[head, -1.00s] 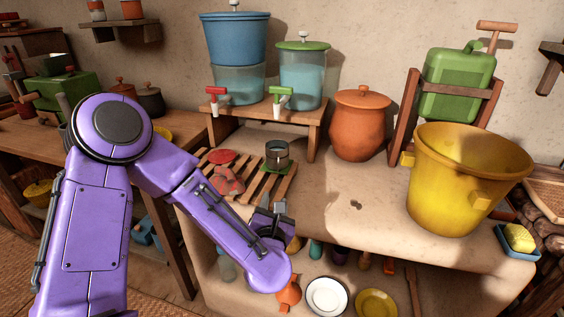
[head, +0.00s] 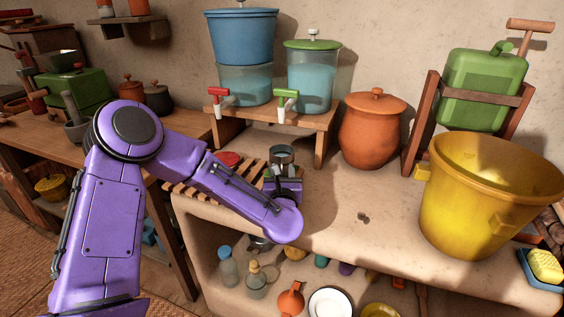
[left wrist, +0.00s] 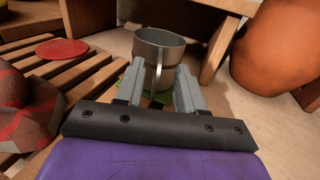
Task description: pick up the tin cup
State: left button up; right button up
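The tin cup (head: 281,154) is a grey metal cup, upright near the right end of the slatted wooden rack. In the left wrist view the cup (left wrist: 160,44) is straight ahead, with its handle facing me. My left gripper (head: 284,180) is just in front of the cup. In the left wrist view its two fingers (left wrist: 160,76) are apart, with the handle showing between the fingertips. I cannot tell whether they touch it. Something green (left wrist: 157,97) shows low by the cup, partly hidden. My right gripper is not in view.
The slatted rack (left wrist: 88,72) holds a red disc (left wrist: 62,49) and a red patterned cloth (left wrist: 25,108). Behind the cup is a wooden stand (head: 313,116) with two water dispensers. An orange clay pot (head: 370,135) and a yellow bucket (head: 485,205) stand to the right. The counter's middle is mostly clear.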

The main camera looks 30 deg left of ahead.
pick_arm(q)
jog(key=shift+x, duration=0.75)
jog(key=shift+s+a, duration=0.1)
jog(key=shift+s, duration=0.05)
grip_shut()
